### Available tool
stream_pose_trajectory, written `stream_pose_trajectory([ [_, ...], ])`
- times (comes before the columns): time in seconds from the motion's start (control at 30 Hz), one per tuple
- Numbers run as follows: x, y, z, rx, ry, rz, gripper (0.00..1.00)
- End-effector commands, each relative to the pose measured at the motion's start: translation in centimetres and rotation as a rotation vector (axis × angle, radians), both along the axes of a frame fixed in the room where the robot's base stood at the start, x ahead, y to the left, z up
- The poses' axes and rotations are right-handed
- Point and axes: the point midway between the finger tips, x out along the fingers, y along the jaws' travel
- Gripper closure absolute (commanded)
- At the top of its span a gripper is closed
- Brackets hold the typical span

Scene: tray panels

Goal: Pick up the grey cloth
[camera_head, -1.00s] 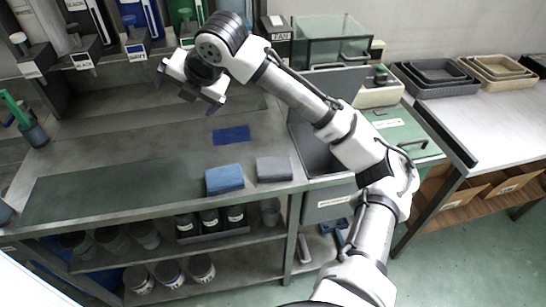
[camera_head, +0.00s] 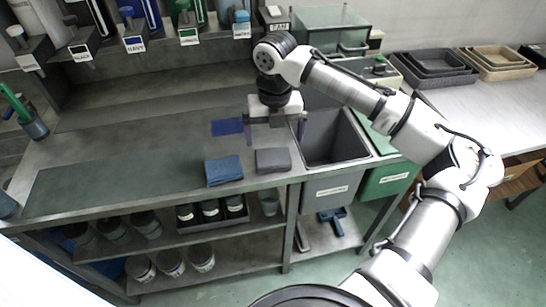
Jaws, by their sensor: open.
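The grey cloth (camera_head: 272,160) lies folded flat near the front edge of the grey bench, just left of a dark open bin. My gripper (camera_head: 274,140) is open and empty, pointing down above the cloth's back side. Its two fingers are spread apart, one to the left and one to the right. The exact height of the fingertips over the bench is hard to tell.
A folded blue cloth (camera_head: 224,170) lies close left of the grey one. A thin dark blue cloth (camera_head: 227,127) lies flat behind it. The open grey bin (camera_head: 333,185) and a green bin (camera_head: 389,180) stand to the right.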

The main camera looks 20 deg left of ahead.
Motion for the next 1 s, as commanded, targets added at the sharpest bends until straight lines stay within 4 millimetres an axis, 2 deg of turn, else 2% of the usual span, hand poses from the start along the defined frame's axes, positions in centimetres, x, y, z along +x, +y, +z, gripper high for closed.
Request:
stream_pose_trajectory([
  [0.4,-0.5,0.4,-4.8,0.000,0.000,-0.001,0.00],
  [0.67,-0.5,0.4,-5.1,0.001,0.000,-0.001,0.00],
  [0.9,-0.5,0.4,-5.1,0.001,0.000,-0.001,0.31],
  [1.0,-0.5,0.4,-5.1,0.001,0.000,-0.001,0.41],
])
